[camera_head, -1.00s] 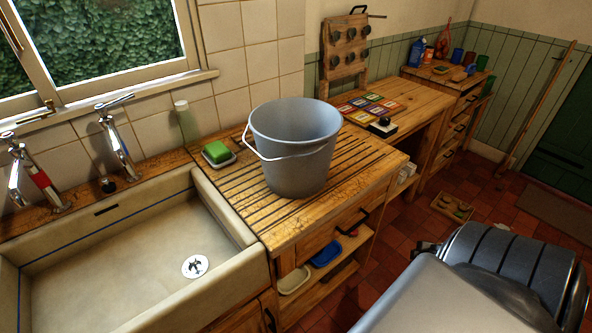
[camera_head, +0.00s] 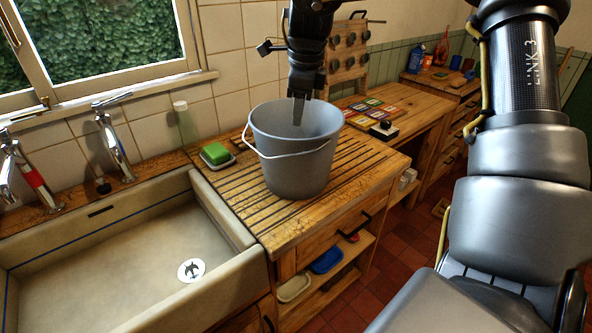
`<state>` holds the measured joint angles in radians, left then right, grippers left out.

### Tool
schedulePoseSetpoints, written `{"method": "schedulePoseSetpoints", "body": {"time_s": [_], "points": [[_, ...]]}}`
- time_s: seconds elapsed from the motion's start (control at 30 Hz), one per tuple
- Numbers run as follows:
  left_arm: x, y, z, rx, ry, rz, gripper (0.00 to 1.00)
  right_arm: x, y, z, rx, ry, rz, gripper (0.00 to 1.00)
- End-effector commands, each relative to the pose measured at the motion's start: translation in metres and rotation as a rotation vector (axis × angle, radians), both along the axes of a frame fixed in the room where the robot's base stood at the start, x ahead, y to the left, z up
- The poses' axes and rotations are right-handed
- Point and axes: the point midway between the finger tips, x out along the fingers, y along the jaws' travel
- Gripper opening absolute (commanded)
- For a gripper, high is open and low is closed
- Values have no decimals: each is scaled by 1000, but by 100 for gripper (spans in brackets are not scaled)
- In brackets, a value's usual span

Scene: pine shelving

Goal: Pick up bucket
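A grey bucket (camera_head: 290,166) stands upright on the slatted wooden draining board (camera_head: 338,199), right of the sink. Its thin white handle (camera_head: 292,155) hangs down across the front side. My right gripper (camera_head: 298,112) points down from above, with its fingertips at the bucket's mouth, in front of the inner back wall as seen from here. The fingers overlap in this view, so I cannot tell how far apart they are. No contact with the bucket is clear. My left gripper is not in view.
A green sponge (camera_head: 215,152) on a small dish lies left of the bucket. The pale sink (camera_head: 110,250) with taps (camera_head: 117,145) is at the left. Coloured cards (camera_head: 372,108) and a rack (camera_head: 347,60) are behind. My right arm fills the right side.

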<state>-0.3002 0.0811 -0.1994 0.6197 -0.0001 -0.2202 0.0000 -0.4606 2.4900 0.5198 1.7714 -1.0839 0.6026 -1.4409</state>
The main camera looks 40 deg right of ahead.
Motion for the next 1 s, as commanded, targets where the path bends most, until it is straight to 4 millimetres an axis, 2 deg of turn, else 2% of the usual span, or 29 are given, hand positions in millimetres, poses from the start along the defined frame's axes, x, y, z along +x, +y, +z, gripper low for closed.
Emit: {"method": "schedulePoseSetpoints", "body": {"time_s": [0.03,0.1,0.2,0.37,0.5,0.7,0.9,1.0], "points": [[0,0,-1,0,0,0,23,-8,10,-1,-34,36,55,28],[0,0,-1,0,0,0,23,-15,18,-1,-63,69,108,28],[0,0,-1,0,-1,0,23,-20,22,-1,-79,90,139,28],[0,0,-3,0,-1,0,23,-19,22,-9,-81,92,142,28],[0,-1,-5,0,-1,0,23,-18,19,-32,-80,93,141,28],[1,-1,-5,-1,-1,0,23,-15,17,-54,-79,89,140,28],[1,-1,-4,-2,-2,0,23,-14,17,-58,-79,88,138,28],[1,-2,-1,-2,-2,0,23,-13,14,-66,-79,89,138,28]]}}
